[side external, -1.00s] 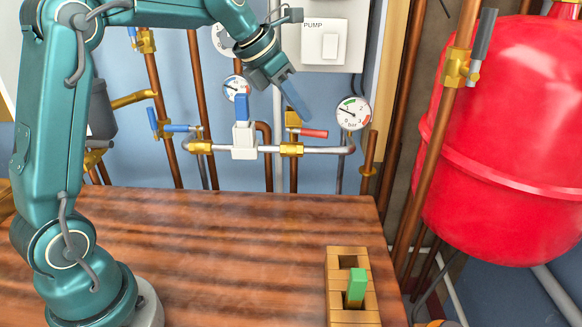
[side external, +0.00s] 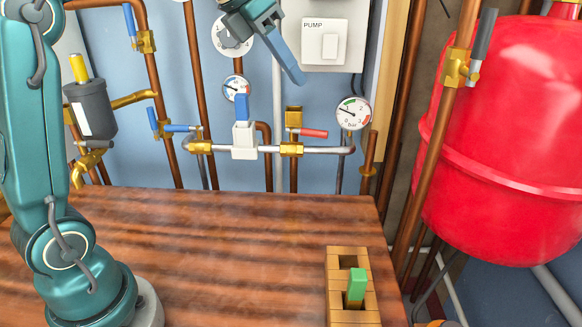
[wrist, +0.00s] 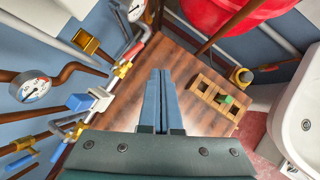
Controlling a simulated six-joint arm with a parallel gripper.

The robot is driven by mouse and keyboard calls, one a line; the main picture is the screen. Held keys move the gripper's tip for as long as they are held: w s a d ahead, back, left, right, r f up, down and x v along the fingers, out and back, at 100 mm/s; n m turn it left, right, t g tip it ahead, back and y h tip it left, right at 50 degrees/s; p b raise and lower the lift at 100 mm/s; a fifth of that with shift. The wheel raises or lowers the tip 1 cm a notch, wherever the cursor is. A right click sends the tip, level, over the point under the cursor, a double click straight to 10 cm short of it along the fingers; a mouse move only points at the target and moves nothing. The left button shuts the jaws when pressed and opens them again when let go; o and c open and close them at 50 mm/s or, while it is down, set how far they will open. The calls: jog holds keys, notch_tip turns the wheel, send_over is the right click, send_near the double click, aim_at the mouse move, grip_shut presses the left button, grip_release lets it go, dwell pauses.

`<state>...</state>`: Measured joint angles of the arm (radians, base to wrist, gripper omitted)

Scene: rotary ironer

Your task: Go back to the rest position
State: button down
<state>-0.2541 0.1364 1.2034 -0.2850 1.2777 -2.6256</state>
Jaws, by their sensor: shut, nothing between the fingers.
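My gripper (side external: 296,75) is raised high in front of the wall, below and left of the pump switch, well above the wooden table (side external: 200,250). Its blue-grey fingers are shut with nothing between them. In the wrist view the closed fingers (wrist: 160,75) point down over the table and touch nothing. Much of my arm's upper part is out of the side view.
A wooden block frame (side external: 339,255) holding a green piece (side external: 357,284) stands at the table's front right. Pipes with a blue-handled valve (side external: 242,108), a red-handled valve (side external: 313,133) and gauges (side external: 353,113) line the wall. A red tank (side external: 510,130) is at right. The table's middle is clear.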

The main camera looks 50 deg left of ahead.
aim_at(312, 134)
jog(key=s+d+f+m, duration=0.2)
jog(key=s+f+m, duration=0.2)
jog(key=s+m, duration=0.5)
jog(key=s+d+f+m, duration=0.2)
jog(key=s+f+m, duration=0.2)
jog(key=s+m, duration=0.45)
notch_tip(312, 134, down, 6)
jog(key=s+m+g+y, duration=0.1)
jog(key=s+m+y, duration=0.1)
jog(key=m, duration=1.2)
jog(key=s+a+m+g+y, duration=0.1)
jog(key=a+m+g+y, duration=0.1)
jog(key=a+m+y, duration=0.55)
jog(key=w+r+m+t+y, duration=0.35)
jog(key=w+m+t, duration=0.25)
jog(key=w+m, duration=0.85)
jog(key=d+f+m+t+h, duration=0.1)
jog(key=d+m+t+h, duration=0.25)
jog(key=d+m, duration=0.6)
jog(key=shift+t, duration=0.25)
jog(key=x, duration=1.4)
jog(key=shift+w+a, duration=0.1)
jog(key=shift+a, duration=0.45)
